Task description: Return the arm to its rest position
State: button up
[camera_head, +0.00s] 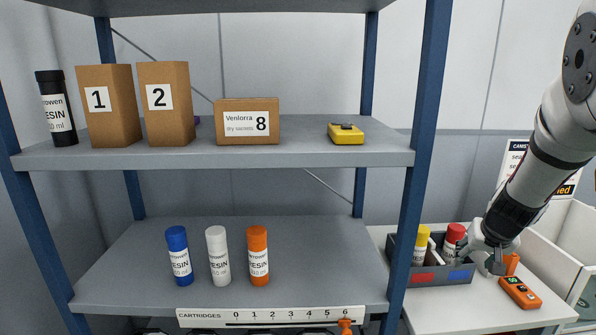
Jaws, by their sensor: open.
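My arm reaches in from the upper right in the head view, over the white side table (440,310). My gripper (484,264) is at the right end of a dark bin (440,277), close to a red-capped cartridge (454,236). The gripper is open; its fingers are small and partly hidden, and I see nothing clearly held. I cannot tell whether it touches the bin or cartridge. A yellow-capped cartridge (421,241) stands in the bin's left part. An orange object (511,263) shows just right of the gripper.
An orange handheld device (520,292) lies on the table. A white open bin (570,240) stands right, below the arm. The shelf rack's blue post (420,140) is left of the bin. Boxes (165,120) stand above; blue (180,262), white (218,262) and orange cartridges (257,262) below.

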jog(key=s+a+r+n+y, duration=0.1)
jog(key=s+a+r+y, duration=0.1)
jog(key=s+a+r, duration=0.5)
jog(key=s+a+r+n+y, duration=0.1)
jog(key=s+a+r, duration=0.4)
jog(key=a, duration=0.4)
jog(key=s+a+r+n, duration=0.1)
jog(key=s+a, duration=0.2)
jog(key=s, duration=0.6)
jog(key=s+a+n+h, duration=0.1)
jog(key=s+a, duration=0.1)
jog(key=s, duration=0.7)
jog(key=shift+s+a+r+g, duration=0.15)
jog(key=shift+a+r+g, duration=0.15)
jog(key=shift+a+r, duration=0.1)
